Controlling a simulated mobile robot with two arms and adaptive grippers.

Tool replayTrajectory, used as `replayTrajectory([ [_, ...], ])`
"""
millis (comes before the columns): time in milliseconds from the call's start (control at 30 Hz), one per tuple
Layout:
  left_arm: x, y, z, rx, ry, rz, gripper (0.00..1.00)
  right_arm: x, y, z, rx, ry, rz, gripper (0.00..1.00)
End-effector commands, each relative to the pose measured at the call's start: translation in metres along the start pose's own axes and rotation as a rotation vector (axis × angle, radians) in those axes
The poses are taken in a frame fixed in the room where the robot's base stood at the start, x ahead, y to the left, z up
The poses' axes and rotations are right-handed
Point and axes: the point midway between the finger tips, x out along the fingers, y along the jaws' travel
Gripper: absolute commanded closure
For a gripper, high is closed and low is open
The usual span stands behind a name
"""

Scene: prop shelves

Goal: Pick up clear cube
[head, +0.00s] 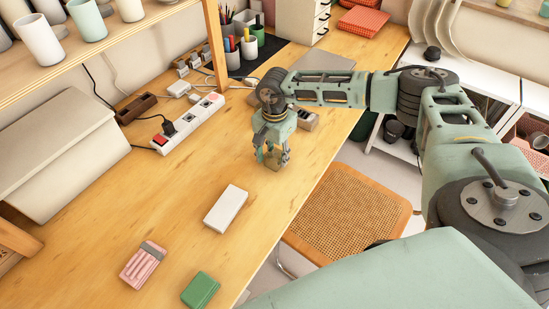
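My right gripper (272,158) points down at the wooden desk, near its right edge. A small see-through, amber-tinted block that looks like the clear cube (276,164) shows low between its fingers, at desk level. The fingers are apart, one on each side of the cube. I cannot tell whether they touch it. The gripper partly hides the cube. My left gripper is not in view.
A white box (226,209), a pink striped case (143,265) and a green case (200,290) lie on the wooden desk (180,195). A power strip (187,124) is at left. A cane chair (345,210) stands beside the desk's right edge.

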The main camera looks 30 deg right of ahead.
Motion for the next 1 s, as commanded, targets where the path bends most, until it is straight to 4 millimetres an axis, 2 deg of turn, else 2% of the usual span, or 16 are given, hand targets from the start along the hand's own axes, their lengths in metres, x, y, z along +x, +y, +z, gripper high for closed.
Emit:
replayTrajectory([
  [33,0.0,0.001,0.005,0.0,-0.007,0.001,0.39,0.0,0.0,0.0,0.0,0.0,0.0,0.64],
  [167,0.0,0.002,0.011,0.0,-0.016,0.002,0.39,0.0,0.0,0.0,0.0,0.0,0.0,0.76],
  [433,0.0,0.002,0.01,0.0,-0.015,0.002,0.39,-0.001,-0.001,0.0,0.0,0.0,-0.002,0.98],
  [767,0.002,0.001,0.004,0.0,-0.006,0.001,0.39,-0.005,-0.001,0.0,0.0,0.0,-0.003,0.98],
  [1000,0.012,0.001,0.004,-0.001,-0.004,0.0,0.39,-0.033,-0.002,-0.001,0.0,0.002,-0.007,0.98],
])
